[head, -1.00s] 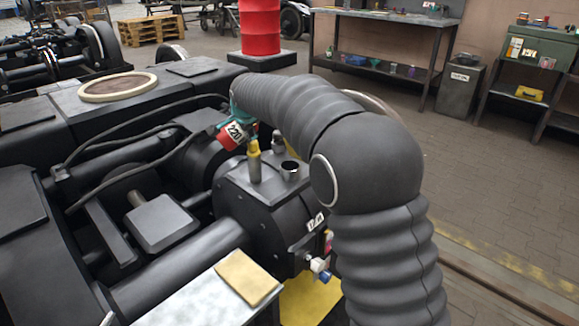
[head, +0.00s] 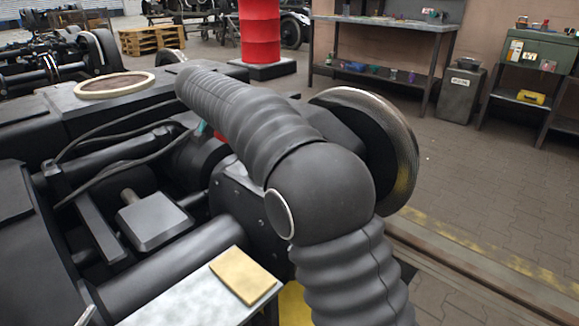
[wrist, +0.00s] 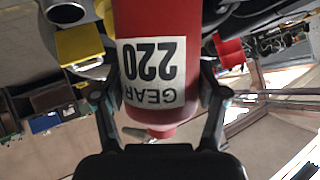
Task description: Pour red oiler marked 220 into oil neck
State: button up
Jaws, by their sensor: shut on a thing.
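In the wrist view, my gripper (wrist: 160,92) is shut around the red oiler (wrist: 159,28). Its white label reads GEAR 220 and appears upside down in the picture. In the head view, my arm hides the gripper and nearly all of the oiler; only a small red patch and a bit of teal show at the arm's left edge. An open metal ring, seemingly the oil neck (wrist: 68,12), is at the top left of the wrist view, apart from the oiler. The neck is hidden behind my arm in the head view. No oil flow is visible.
A yellow part (wrist: 80,43) is close beside the metal ring. The black bogie housing (head: 235,205) lies under my arm, with a wheel (head: 405,150) close to its right. A tan pad (head: 240,275) rests on a pale plate.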

jog(key=shift+s+a+r+n+t+h+b, duration=0.1)
jog(key=shift+a+r+n+t+h+b, duration=0.35)
jog(key=shift+n+h, duration=0.3)
jog(key=shift+a+r+n+t+h+b, duration=0.1)
jog(key=shift+r+n+t+h+b, duration=0.25)
jog(key=shift+r+t+h+b, duration=0.25)
jog(key=shift+r+p, duration=2.35)
jog(key=shift+r, duration=0.75)
jog(key=shift+f, duration=0.1)
notch_tip(320, 180, down, 6)
jog(key=b, duration=0.4)
jog(key=shift+b, duration=0.3)
jog(key=shift+f+g+y+p, duration=0.1)
jog(key=shift+g+y+p, duration=0.35)
jog(key=shift+p, duration=0.2)
jog(key=shift+d+f+m+g+y, duration=0.3)
jog(key=shift+f+m+y, duration=0.1)
jog(key=shift+f+m, duration=0.2)
